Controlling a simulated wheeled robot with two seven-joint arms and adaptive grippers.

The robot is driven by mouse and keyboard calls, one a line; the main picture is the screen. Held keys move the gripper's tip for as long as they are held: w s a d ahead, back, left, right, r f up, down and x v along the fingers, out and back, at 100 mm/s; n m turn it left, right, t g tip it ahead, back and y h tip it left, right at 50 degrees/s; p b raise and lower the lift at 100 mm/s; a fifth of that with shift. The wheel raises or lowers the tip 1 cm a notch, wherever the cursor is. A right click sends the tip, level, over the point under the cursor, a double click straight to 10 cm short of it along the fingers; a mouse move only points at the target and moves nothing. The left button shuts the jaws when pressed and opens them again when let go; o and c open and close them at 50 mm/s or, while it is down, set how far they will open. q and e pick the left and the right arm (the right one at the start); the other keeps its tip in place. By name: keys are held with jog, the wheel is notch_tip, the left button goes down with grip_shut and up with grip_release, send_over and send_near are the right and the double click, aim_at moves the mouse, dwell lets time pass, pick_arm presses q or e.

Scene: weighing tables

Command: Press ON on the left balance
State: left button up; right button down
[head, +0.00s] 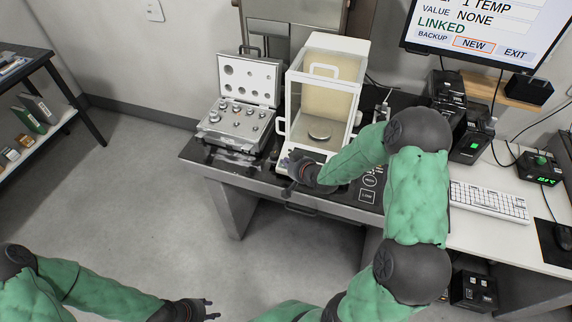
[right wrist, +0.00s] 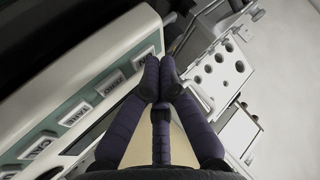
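A balance with a glass draft shield (head: 325,45) stands on the table, a round pan inside it. My right gripper (head: 292,172) is at its front edge, over the left part of the control panel. In the right wrist view the balance's button strip (right wrist: 95,95) runs diagonally, with labels such as ZERO and TARE. The right gripper's fingertips (right wrist: 161,75) are together with nothing between them, beside the end button (right wrist: 146,56), whose label is partly covered. I cannot tell whether they touch it. My left gripper (head: 212,309) is low over the floor, empty, its fingertips apart.
An open case of weights (head: 238,118) stands left of the balance; it also shows in the right wrist view (right wrist: 218,70). A monitor (head: 478,32), keyboard (head: 490,202) and black devices are to the right. A shelf (head: 35,120) stands at the far left, with clear floor between.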

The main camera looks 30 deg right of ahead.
jog(key=shift+f, duration=0.2)
jog(key=shift+r, duration=0.15)
dwell(0.4)
jog(key=shift+s+a+r+p, duration=0.15)
jog(key=shift+r+p, duration=0.15)
jog(key=shift+r, duration=0.3)
jog(key=r+p, duration=0.1)
jog(key=a+r+p, duration=0.1)
jog(key=r, duration=0.1)
jog(key=s+r+p, duration=0.1)
jog(key=shift+s+a+r, duration=0.1)
jog(key=shift+a+r, duration=0.1)
jog(key=shift+r, duration=0.15)
dwell(0.8)
